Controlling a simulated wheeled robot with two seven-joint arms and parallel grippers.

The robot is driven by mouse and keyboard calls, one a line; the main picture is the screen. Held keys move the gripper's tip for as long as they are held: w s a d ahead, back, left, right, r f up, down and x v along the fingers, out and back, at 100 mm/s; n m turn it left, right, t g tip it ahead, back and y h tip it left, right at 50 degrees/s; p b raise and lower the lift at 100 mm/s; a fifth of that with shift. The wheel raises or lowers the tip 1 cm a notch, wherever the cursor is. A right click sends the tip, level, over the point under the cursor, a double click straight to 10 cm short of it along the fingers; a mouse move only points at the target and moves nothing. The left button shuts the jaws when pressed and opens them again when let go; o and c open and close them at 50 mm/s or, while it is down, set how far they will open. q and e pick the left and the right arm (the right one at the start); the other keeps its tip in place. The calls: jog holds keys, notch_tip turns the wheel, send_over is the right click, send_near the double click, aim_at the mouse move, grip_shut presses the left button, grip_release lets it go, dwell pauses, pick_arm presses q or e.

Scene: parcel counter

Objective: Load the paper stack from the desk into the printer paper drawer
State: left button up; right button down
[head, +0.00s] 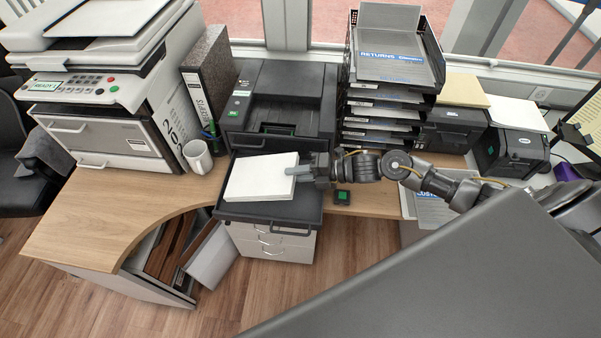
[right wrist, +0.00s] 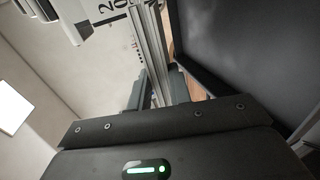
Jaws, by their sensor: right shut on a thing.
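The white paper stack (head: 260,178) is over the pulled-out black paper drawer (head: 268,213) of the black printer (head: 283,100) in the head view. It lies nearly flat, a little askew to the drawer. I cannot tell whether it rests on the drawer floor or is held just above it. My right gripper (head: 296,173) comes in from the right and is shut on the stack's right edge. My left gripper is not in view.
A white mug (head: 197,157) and a binder (head: 209,85) stand left of the printer. Letter trays (head: 385,110) and smaller black printers (head: 452,125) stand to the right. A small dark block with a green top (head: 343,198) sits right of the drawer. The left desk top (head: 110,215) is clear.

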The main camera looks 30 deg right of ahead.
jog(key=shift+w+a+f+b, duration=0.25)
jog(key=shift+a+f+b, duration=0.15)
jog(key=shift+f, duration=0.3)
jog(key=shift+w+a+f+b, duration=0.15)
jog(key=shift+a+f+b, duration=0.05)
jog(key=shift+f+b, duration=0.8)
jog(key=shift+w+a+f+b, duration=0.15)
jog(key=shift+a+f+b, duration=0.05)
jog(key=shift+f+b, duration=0.8)
jog(key=c, duration=1.3)
grip_release()
jog(key=shift+o, duration=0.5)
jog(key=shift+f, duration=0.15)
jog(key=shift+s+d, duration=0.1)
jog(key=shift+p+v, duration=0.9)
jog(key=shift+v, duration=2.55)
